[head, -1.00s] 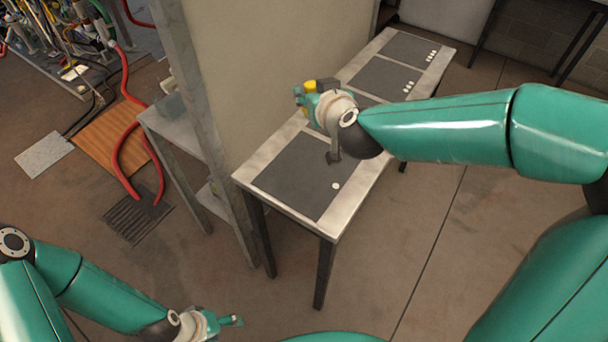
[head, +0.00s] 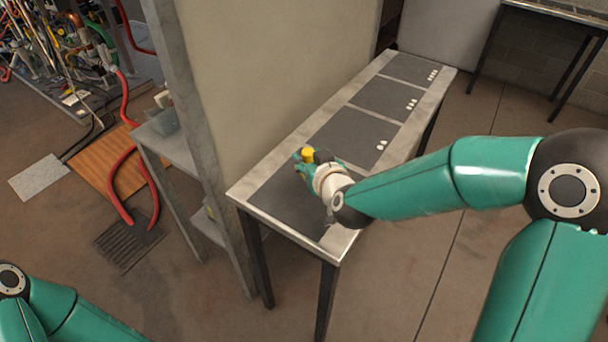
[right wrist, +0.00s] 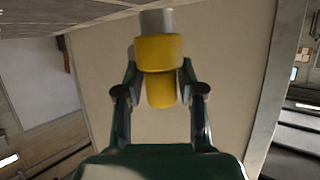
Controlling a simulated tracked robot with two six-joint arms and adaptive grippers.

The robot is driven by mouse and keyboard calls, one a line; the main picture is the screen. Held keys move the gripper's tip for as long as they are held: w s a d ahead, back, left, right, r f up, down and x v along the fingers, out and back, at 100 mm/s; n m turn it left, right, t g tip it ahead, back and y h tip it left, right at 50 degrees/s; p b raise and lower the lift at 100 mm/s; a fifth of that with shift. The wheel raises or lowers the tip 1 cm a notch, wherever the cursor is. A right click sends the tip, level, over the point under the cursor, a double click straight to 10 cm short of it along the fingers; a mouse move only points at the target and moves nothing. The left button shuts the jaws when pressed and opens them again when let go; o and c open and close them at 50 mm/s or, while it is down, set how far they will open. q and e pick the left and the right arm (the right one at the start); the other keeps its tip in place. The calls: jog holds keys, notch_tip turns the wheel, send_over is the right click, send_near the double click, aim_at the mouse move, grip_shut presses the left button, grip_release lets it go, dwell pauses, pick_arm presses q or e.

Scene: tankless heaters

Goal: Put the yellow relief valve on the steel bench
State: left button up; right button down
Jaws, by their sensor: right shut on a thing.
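The yellow relief valve (right wrist: 160,52) has a grey end and sits between the fingers of my right gripper (right wrist: 158,88) in the right wrist view. The gripper is shut on it. In the head view the valve (head: 308,154) shows as a small yellow piece at the tip of my right gripper (head: 304,162), over the near part of the steel bench (head: 341,243). I cannot tell whether the valve touches the bench; the gripper and arm hide part of it. My left gripper is out of the head view; only part of my left arm shows at the lower left.
The bench top has dark mats (head: 352,136) with white dots. A beige panel (head: 265,80) on a grey frame rises along its left side. A shelf unit (head: 178,150) stands left of the panel. A red hose (head: 128,165) lies on the floor farther left.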

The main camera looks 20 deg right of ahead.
notch_tip(320, 180, down, 4)
jog(key=shift+f+b, duration=0.1)
jog(key=shift+b, duration=0.25)
jog(key=c, duration=0.7)
grip_release()
